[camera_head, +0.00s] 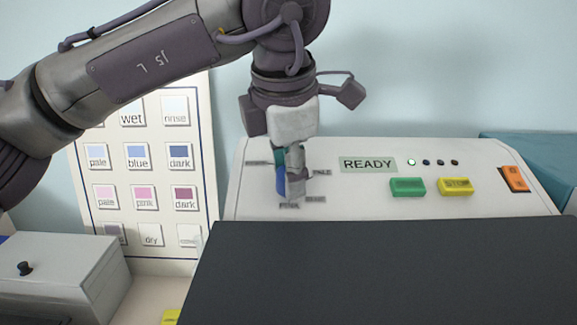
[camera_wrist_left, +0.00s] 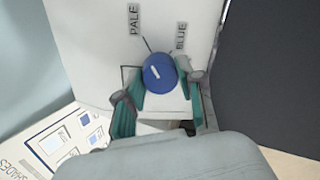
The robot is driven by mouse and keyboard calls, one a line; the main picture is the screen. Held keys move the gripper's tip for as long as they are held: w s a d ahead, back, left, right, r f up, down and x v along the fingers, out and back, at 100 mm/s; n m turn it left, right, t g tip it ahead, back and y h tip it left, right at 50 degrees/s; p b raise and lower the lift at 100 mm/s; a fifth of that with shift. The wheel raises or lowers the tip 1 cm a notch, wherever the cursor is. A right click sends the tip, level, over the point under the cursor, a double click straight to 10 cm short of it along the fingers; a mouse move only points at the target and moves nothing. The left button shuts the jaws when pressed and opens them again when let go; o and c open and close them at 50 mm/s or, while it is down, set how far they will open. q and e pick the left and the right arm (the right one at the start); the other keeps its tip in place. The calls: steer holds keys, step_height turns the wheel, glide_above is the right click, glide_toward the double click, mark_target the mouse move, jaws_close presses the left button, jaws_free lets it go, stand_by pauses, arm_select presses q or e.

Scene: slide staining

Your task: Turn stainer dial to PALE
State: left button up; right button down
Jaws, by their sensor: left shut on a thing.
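The stainer (camera_head: 375,205) is a white machine with a sloped front panel. Its blue round dial (camera_wrist_left: 160,73) has a short white pointer mark, which slants towards the upper left in the left wrist view. PALE (camera_wrist_left: 133,19) is printed above and left of the dial, BLUE (camera_wrist_left: 181,37) above and right. Whether the mark lines up exactly with PALE I cannot tell. My left gripper (camera_head: 290,184) reaches down to the panel and is shut on the dial, with teal-padded fingers on either side. In the head view the fingers mostly hide the dial (camera_head: 281,181). My right gripper is not in view.
A READY display (camera_head: 368,164), a green button (camera_head: 408,187), a yellow STOP button (camera_head: 456,187) and an orange switch (camera_head: 515,179) sit right of the dial. A dark surface (camera_head: 385,275) lies in front. A shade chart (camera_head: 147,220) and grey box (camera_head: 75,270) stand left.

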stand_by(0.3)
arm_select(q)
steer(key=shift+r, duration=0.1)
steer(key=o, duration=1.1)
steer(key=shift+o, duration=0.2)
steer(key=v, duration=1.2)
